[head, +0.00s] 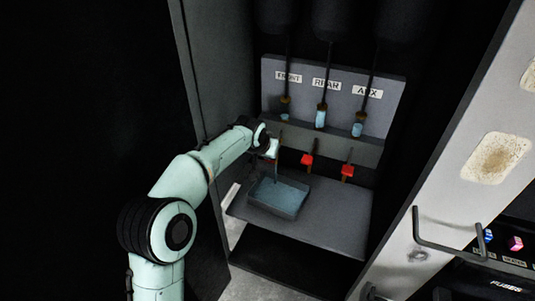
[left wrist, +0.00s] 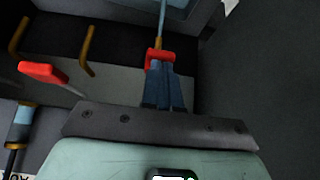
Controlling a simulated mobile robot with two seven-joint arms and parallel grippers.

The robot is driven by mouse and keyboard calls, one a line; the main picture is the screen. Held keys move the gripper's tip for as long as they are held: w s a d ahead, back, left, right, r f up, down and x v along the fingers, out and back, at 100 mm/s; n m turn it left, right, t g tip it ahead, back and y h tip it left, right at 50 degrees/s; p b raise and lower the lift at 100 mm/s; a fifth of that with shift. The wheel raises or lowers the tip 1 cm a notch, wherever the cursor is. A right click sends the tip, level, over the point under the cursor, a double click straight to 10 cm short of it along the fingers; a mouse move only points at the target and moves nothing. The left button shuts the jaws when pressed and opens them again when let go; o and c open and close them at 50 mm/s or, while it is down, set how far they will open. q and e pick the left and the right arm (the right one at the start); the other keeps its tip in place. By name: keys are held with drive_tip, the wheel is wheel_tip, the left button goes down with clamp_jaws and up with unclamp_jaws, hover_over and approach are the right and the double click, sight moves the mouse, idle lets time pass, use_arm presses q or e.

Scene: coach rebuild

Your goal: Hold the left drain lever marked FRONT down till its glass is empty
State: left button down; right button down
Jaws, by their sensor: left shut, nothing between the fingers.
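The glass marked FRONT (head: 285,107) shows a little blue liquid low down. Its red lever is hidden behind my left gripper (head: 269,144) in the head view. In the left wrist view the FRONT lever (left wrist: 160,55) shows at the tips of my shut, empty left gripper (left wrist: 162,70); the fingertips appear to press on it. A thin blue stream (head: 276,172) falls from there into a dark tray (head: 272,209) holding bluish liquid. My right gripper is not in view.
The REAR glass (head: 320,118) and AUX glass (head: 358,129) hold blue liquid. Their red levers, REAR (head: 307,160) and AUX (head: 347,172), stand to the right. A cabinet wall is close on the left; a pale panel with a handle (head: 440,248) is at right.

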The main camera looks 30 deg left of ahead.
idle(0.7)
use_arm(q)
drive_tip(key=shift+r+p, duration=0.7)
drive_tip(key=shift+r, duration=0.05)
drive_tip(key=w+r+p+v, duration=0.1)
drive_tip(key=w+p+v, duration=0.1)
drive_tip(key=v, duration=1.1)
drive_tip(key=shift+a+r+p, duration=0.2)
drive_tip(key=shift+r+p, duration=0.35)
drive_tip(key=shift+r, duration=0.1)
